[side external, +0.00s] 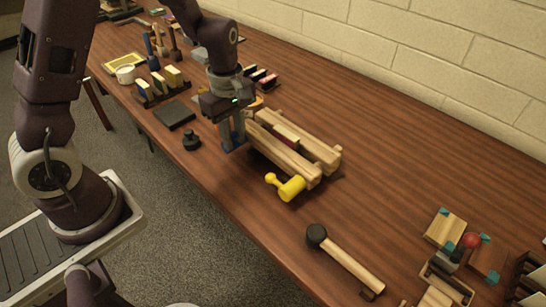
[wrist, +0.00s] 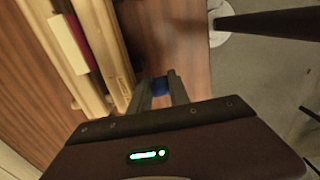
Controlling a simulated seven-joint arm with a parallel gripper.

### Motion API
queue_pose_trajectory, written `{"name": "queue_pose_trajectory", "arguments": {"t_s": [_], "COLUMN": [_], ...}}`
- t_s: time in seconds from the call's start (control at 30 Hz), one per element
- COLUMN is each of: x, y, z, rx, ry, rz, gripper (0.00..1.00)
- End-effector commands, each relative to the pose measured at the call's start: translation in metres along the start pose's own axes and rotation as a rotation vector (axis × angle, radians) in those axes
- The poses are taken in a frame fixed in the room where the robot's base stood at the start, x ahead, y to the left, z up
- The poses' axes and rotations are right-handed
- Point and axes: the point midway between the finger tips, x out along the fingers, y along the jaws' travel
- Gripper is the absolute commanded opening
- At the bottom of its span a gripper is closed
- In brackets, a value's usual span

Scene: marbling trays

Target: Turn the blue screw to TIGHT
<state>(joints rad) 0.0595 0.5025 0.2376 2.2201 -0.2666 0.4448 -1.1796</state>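A wooden press with two parallel beams (side external: 285,150) lies on the table, with a thin dark red, pale-edged block (side external: 286,133) between the beams. The beams also show in the wrist view (wrist: 112,40). A yellow screw (side external: 291,188) sticks out at the press's near end. The blue screw (wrist: 160,86) is at the other end and shows between my fingertips in the wrist view. My gripper (side external: 231,138) points down there, its fingers on both sides of the blue screw with no clear gap. A small marking on the beam (wrist: 122,84) is too small to read.
A black-headed mallet (side external: 345,262) lies at the front right. A small black weight (side external: 191,140) and a dark flat plate (side external: 174,114) lie left of my gripper. Wooden parts with a red ball (side external: 471,240) sit at far right.

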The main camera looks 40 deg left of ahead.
Motion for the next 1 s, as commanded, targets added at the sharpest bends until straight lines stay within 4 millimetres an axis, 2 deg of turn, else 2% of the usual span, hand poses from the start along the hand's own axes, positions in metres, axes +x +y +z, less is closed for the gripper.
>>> {"name": "queue_pose_trajectory", "arguments": {"t_s": [1.0], "x": [0.017], "y": [0.000], "z": [0.020], "rx": [0.001], "ry": [-0.001], "rz": [-0.003], "gripper": [0.00]}}
